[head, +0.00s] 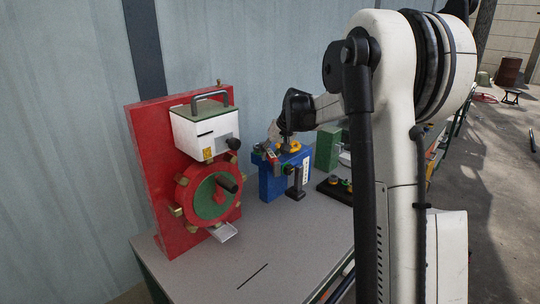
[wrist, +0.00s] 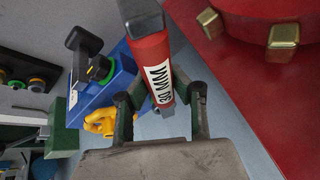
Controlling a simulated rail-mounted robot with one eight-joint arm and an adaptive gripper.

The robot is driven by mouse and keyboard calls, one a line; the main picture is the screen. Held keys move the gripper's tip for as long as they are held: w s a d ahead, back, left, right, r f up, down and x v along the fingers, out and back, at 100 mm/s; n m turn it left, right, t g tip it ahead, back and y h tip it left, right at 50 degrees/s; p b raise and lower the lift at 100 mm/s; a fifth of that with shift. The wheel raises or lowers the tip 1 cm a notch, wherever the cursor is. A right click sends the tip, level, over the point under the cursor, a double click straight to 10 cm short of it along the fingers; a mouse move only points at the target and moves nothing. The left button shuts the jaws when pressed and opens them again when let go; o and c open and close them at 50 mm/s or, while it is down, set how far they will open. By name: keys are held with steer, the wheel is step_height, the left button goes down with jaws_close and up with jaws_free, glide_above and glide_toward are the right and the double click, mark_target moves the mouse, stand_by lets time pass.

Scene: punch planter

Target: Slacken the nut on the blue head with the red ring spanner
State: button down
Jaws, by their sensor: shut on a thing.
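My gripper (wrist: 162,106) is shut on the red ring spanner (wrist: 146,45), its red handle marked "30 MM" between the two fingers in the wrist view. The spanner's far end runs out of the top of that view, so I cannot see whether its ring is around a nut. The blue head (head: 271,186) stands on the bench in the head view, with a yellow part (head: 289,147) on top. My gripper (head: 272,154) is small there, at the head's upper left. In the wrist view the blue head (wrist: 122,69) is behind and left of the handle. The nut is not clearly visible.
A red panel (head: 174,241) with a white box (head: 205,132) and red wheel (head: 185,195) stands left of the blue head. A green block (head: 327,149) and dark tray with knobs (head: 335,190) stand to its right. The grey bench (head: 285,240) is clear in front.

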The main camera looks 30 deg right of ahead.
steer(key=shift+f+b, duration=0.45)
steer(key=shift+f, duration=0.3)
steer(key=shift+w+d+n+g+y, duration=0.1)
steer(key=shift+d+n+g+y, duration=0.4)
steer(key=shift+d+n, duration=1.35)
steer(key=shift+w+d+n+g+y, duration=0.1)
steer(key=shift+d+n+g+y, duration=0.2)
steer(key=shift+d+n+y, duration=1.35)
steer(key=shift+w+d+n+g+h+p, duration=0.15)
steer(key=shift+w+d+n+h+p, duration=0.1)
steer(key=shift+d, duration=0.35)
steer(key=shift+w+d+n+g+h+p, duration=0.1)
steer(key=shift+w+d+n+h+p, duration=0.1)
steer(key=shift+d, duration=0.45)
steer(key=shift+w+d+n+g+h+p, duration=0.15)
steer(key=shift+d+n+h, duration=0.1)
steer(key=shift+d, duration=0.35)
steer(key=shift+a, duration=0.1)
steer(key=shift+s+a, duration=0.15)
steer(key=shift+a, duration=0.1)
